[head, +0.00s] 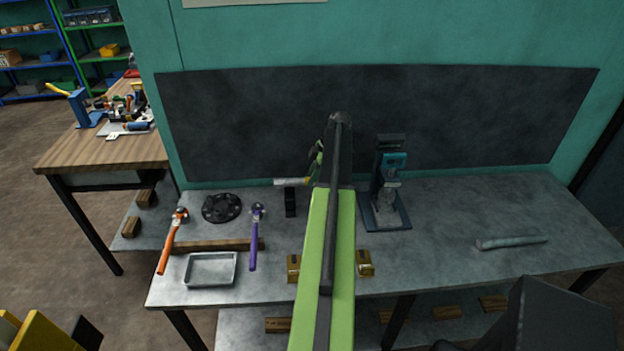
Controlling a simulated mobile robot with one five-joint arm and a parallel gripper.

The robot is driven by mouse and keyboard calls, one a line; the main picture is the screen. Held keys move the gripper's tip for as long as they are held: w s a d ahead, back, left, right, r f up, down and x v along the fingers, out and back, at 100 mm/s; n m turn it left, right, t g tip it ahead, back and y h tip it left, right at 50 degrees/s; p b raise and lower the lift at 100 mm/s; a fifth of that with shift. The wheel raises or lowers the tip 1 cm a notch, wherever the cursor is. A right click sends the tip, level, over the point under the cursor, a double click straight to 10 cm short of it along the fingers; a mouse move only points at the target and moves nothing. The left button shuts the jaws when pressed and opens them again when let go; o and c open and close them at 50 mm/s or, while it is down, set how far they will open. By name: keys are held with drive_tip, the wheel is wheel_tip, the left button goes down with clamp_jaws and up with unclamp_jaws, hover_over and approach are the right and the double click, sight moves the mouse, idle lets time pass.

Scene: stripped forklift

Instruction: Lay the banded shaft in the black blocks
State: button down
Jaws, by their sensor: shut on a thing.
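My gripper (316,168) is partly hidden behind my green arm at the back of the bench. It is shut on the banded shaft (289,182), whose pale left end sticks out to the left, roughly level. A yellowish patch shows on it close to my arm; the rest of the shaft is hidden. One black block (290,203) stands on the bench below the shaft's visible end. I cannot tell whether the shaft touches it. No second black block shows; my arm covers the area to the right.
Brass blocks (293,268) (365,263) sit at the front edge. A black-teal press (389,190) stands right of my arm. A grey rod (511,243) lies at the right. A tray (211,269), purple tool (256,237), orange tool (172,240) and dark disc (221,208) are left.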

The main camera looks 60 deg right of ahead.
drive_tip(key=shift+f+b, duration=1.95)
drive_tip(key=shift+f, duration=0.3)
drive_tip(key=shift+f, duration=0.1)
drive_tip(key=c, duration=1)
unclamp_jaws()
drive_tip(key=p+v, duration=1.6)
drive_tip(key=v, duration=0.1)
drive_tip(key=shift+r, duration=0.25)
